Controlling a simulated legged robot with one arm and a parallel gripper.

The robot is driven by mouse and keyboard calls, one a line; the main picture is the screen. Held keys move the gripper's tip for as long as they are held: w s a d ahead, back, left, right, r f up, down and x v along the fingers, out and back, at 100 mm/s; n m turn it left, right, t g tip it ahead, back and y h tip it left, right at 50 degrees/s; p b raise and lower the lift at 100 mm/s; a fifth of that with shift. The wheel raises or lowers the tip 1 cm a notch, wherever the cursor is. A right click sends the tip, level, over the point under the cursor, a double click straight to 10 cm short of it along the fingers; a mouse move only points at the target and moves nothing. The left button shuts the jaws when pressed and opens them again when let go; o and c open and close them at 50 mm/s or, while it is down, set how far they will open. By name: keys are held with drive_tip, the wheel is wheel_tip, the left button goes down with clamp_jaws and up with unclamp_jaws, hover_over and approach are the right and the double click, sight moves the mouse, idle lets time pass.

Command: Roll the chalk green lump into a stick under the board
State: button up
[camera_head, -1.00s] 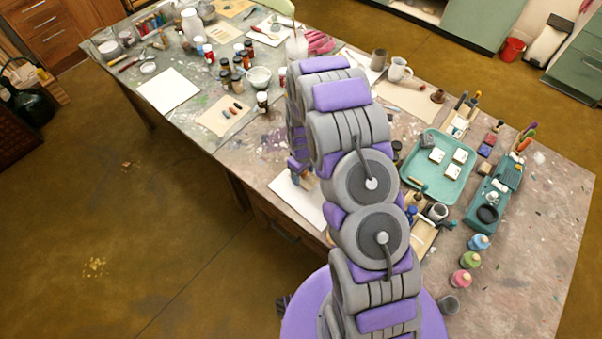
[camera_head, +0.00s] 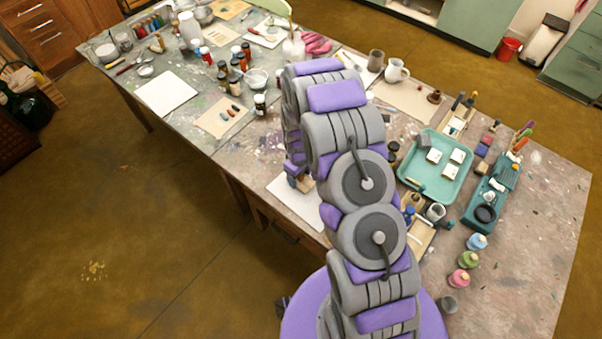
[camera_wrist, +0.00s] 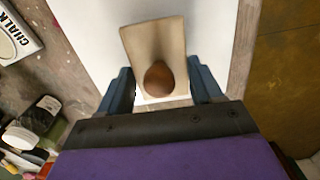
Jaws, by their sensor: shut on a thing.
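In the wrist view my gripper (camera_wrist: 162,88) has its two blue fingers on either side of a round brown wooden knob (camera_wrist: 158,77). The knob sits on a pale wooden board (camera_wrist: 152,40), and my gripper is shut on it. The board is over a white sheet (camera_wrist: 92,28); whether it touches the sheet I cannot tell. The same sheet shows in the head view (camera_head: 290,200), partly behind my arm. No green lump shows on the sheet; anything under the board is hidden.
In the head view a teal tray (camera_head: 462,190) with white blocks stands right of my arm. Paint bottles (camera_head: 459,279) stand near the right front. A dish labelled CHALK (camera_wrist: 12,38) and small jars (camera_wrist: 40,113) lie left in the wrist view. Floor shows beyond the table edge (camera_wrist: 243,45).

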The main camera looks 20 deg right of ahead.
drive_tip(key=shift+s+a, duration=0.5)
drive_tip(key=shift+a, duration=0.3)
drive_tip(key=shift+s+a, duration=0.5)
drive_tip(key=shift+a, duration=0.25)
drive_tip(key=shift+w+d+p, duration=0.15)
drive_tip(key=shift+w+d, duration=0.35)
drive_tip(key=shift+d, duration=0.3)
drive_tip(key=shift+w+d+p, duration=0.15)
drive_tip(key=shift+w+d, duration=0.35)
drive_tip(key=shift+d, duration=0.3)
drive_tip(key=shift+w+d+p, duration=0.15)
drive_tip(key=shift+w+d, duration=0.35)
drive_tip(key=shift+d, duration=0.3)
drive_tip(key=shift+s+a+f, duration=0.1)
drive_tip(key=shift+s+a, duration=0.5)
drive_tip(key=shift+a, duration=0.35)
drive_tip(key=shift+s+a+f, duration=0.1)
drive_tip(key=shift+s+a, duration=0.5)
drive_tip(key=shift+a, duration=0.3)
drive_tip(key=shift+a+r, duration=0.1)
drive_tip(key=shift+s+a+p, duration=0.3)
drive_tip(key=shift+a, duration=0.15)
drive_tip(key=shift+w+d, duration=0.4)
drive_tip(key=shift+d, duration=0.25)
drive_tip(key=shift+w+d, duration=0.4)
drive_tip(key=shift+d, duration=0.25)
drive_tip(key=shift+d, duration=0.1)
drive_tip(key=shift+w+d, duration=0.35)
drive_tip(key=shift+d, duration=0.1)
drive_tip(key=shift+w+d, duration=0.1)
